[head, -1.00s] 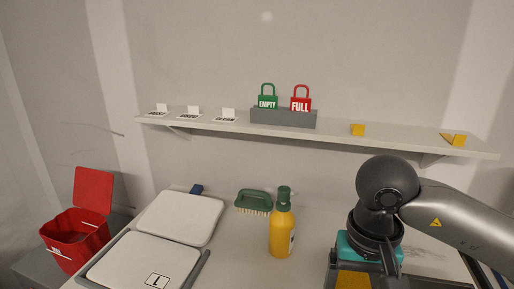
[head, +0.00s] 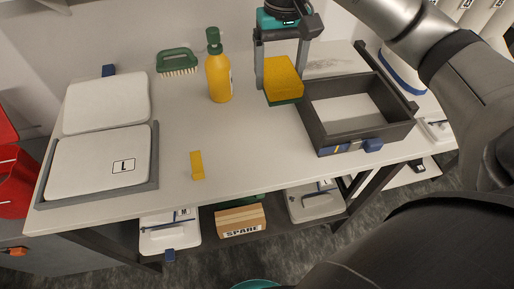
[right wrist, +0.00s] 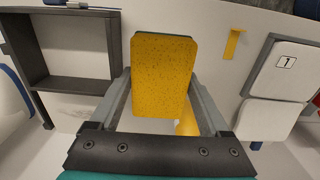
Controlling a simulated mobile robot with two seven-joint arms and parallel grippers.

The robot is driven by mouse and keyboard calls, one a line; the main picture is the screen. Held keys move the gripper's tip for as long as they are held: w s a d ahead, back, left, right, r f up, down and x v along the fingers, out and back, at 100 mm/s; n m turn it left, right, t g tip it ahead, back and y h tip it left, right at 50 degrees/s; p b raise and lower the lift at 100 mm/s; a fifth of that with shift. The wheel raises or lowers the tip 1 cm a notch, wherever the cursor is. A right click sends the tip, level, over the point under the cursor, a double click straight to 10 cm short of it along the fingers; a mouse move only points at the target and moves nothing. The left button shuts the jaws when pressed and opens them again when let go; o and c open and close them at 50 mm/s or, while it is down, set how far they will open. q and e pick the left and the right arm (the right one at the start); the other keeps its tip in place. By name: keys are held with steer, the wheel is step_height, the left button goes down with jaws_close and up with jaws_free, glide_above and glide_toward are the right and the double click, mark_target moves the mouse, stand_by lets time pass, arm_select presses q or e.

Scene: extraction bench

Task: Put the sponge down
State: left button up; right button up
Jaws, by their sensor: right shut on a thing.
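The sponge (head: 282,78) is a yellow block with a dark green layer on its underside. My right gripper (head: 283,72) is shut on it and holds it over the bench, just left of the grey tray. In the right wrist view the yellow face of the sponge (right wrist: 163,75) fills the space between the two fingers (right wrist: 160,95). I cannot tell whether its underside touches the bench top. My left gripper is not in view.
A grey open tray (head: 322,137) stands right of the sponge. A yellow bottle (head: 218,78) and a green brush (head: 176,58) stand to its left. A small yellow piece (head: 197,165) lies near the front. White lidded containers (head: 95,165) occupy the left. The bench middle is clear.

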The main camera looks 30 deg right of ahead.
steer(key=shift+f, duration=0.25)
step_height(320, 180, down, 8)
steer(key=r+b, duration=0.1)
steer(key=b, duration=0.1)
glide_above(274, 146)
step_height(274, 146, down, 8)
steer(key=shift+r, duration=0.25)
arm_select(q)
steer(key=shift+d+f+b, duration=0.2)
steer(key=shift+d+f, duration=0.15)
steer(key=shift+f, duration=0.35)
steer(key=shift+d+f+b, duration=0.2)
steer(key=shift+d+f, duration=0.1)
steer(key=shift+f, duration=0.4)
arm_select(e)
steer(key=shift+f, duration=2.45)
steer(key=shift+f, duration=0.2)
steer(key=o, duration=1.2)
steer(key=shift+c, duration=0.2)
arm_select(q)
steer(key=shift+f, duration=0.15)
arm_select(e)
steer(key=shift+r, duration=0.1)
